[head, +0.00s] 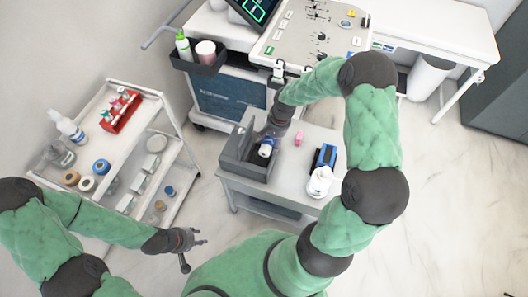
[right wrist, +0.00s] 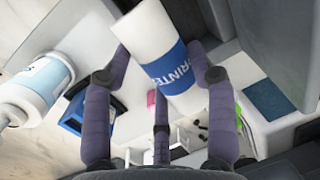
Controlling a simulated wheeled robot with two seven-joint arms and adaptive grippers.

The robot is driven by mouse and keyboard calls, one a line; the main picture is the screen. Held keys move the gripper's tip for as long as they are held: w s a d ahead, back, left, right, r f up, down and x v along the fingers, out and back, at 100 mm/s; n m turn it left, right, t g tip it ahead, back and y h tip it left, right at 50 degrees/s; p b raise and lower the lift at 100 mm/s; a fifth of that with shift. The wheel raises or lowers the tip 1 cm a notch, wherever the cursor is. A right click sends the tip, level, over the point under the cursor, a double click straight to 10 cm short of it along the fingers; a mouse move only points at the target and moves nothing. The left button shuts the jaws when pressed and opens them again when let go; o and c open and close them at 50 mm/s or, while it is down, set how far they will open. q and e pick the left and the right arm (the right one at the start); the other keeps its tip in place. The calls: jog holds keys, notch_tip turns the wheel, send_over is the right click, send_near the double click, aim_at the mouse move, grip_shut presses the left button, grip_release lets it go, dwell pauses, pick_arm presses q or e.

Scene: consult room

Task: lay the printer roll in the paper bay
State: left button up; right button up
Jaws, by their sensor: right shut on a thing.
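The printer roll (right wrist: 160,50) is white with a blue band lettered "PRINTER". My right gripper (right wrist: 165,82) is shut on it, with fingers on either side of the band. In the head view the roll (head: 265,151) shows at the right side of the grey paper bay (head: 236,164), an open-topped box on a small table. I cannot tell whether the roll touches the bay floor. The right gripper (head: 268,141) partly hides it. My left gripper (head: 193,246) is open and empty, low between the cart and the table, away from the bay.
The small table (head: 312,136) also holds a pink item (head: 298,138), a blue box (head: 325,157) and a white bottle (head: 320,182) to the right. A white cart (head: 134,139) with bottles and tape rolls stands at left. An ultrasound console (head: 308,30) stands behind.

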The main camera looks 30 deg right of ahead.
aim_at(265, 146)
jog(key=a+f, duration=0.1)
jog(key=w+a+f+b, duration=0.1)
jog(key=f, duration=0.1)
jog(key=shift+a+f, duration=0.2)
jog(key=shift+w+f+b, duration=0.15)
jog(key=shift+f+b, duration=0.3)
jog(key=shift+f, duration=1.1)
jog(key=shift+a+f, duration=0.1)
jog(key=shift+f+b, duration=0.35)
jog(key=shift+f, duration=0.2)
jog(key=o, duration=1.3)
jog(key=shift+c, duration=0.2)
